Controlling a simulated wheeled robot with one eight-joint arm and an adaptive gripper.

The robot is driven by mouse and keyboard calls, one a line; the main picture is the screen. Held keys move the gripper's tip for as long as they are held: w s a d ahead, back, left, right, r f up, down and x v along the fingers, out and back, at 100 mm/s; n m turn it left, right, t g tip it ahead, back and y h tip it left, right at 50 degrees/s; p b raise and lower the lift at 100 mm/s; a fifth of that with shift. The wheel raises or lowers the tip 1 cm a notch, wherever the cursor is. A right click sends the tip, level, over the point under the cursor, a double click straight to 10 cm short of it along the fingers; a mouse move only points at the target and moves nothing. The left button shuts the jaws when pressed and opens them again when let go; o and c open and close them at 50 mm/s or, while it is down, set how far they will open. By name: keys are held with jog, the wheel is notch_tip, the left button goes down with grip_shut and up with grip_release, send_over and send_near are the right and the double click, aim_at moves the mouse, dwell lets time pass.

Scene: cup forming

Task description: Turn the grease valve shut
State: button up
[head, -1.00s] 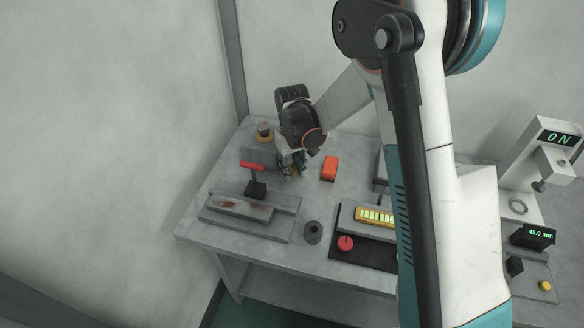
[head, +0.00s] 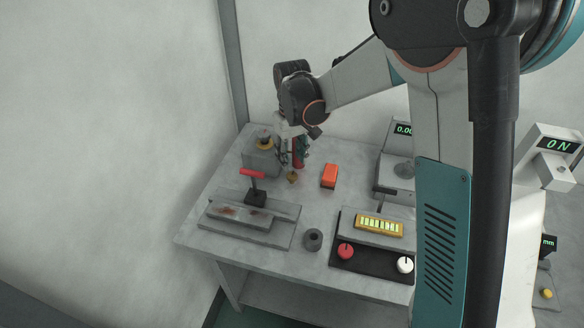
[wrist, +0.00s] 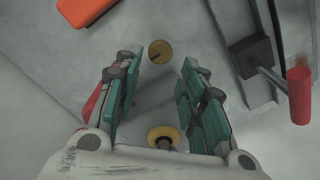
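My gripper (head: 291,160) is over the back left of the table, pointing down. In the wrist view its teal-padded fingers (wrist: 155,85) are apart with nothing between the pads. No part is labelled as the grease valve, so I cannot tell which it is. A small brass-coloured disc with a dark stem (head: 293,177) is just below my gripper; it shows beyond the fingertips in the wrist view (wrist: 160,52). A yellow ring (head: 264,141) tops a grey box left of my gripper. A red upright part (head: 298,152) is beside the fingers, partly hidden.
A red-handled lever (head: 252,174) stands on a grey fixture in front. An orange block (head: 329,176) lies right of my gripper. A dark cylinder (head: 313,240) and a panel with a red knob (head: 345,251) and a white knob (head: 405,264) are nearer the front edge.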

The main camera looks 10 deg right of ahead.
jog(key=shift+r, duration=1.85)
jog(key=s+d+r+m+t, duration=0.25)
jog(key=s+d+r, duration=0.45)
jog(key=s+r, duration=0.5)
jog(key=s+d+m+t, duration=0.1)
jog(key=s+d+t, duration=0.1)
jog(key=s, duration=0.4)
jog(key=s+d+m+t, duration=0.1)
jog(key=s+d+t, duration=0.1)
jog(key=s, duration=0.5)
jog(key=shift+s+d+t, duration=0.15)
jog(key=shift+d+t, duration=0.2)
jog(key=shift+d, duration=0.45)
jog(key=shift+o, duration=0.6)
jog(key=shift+f, duration=0.1)
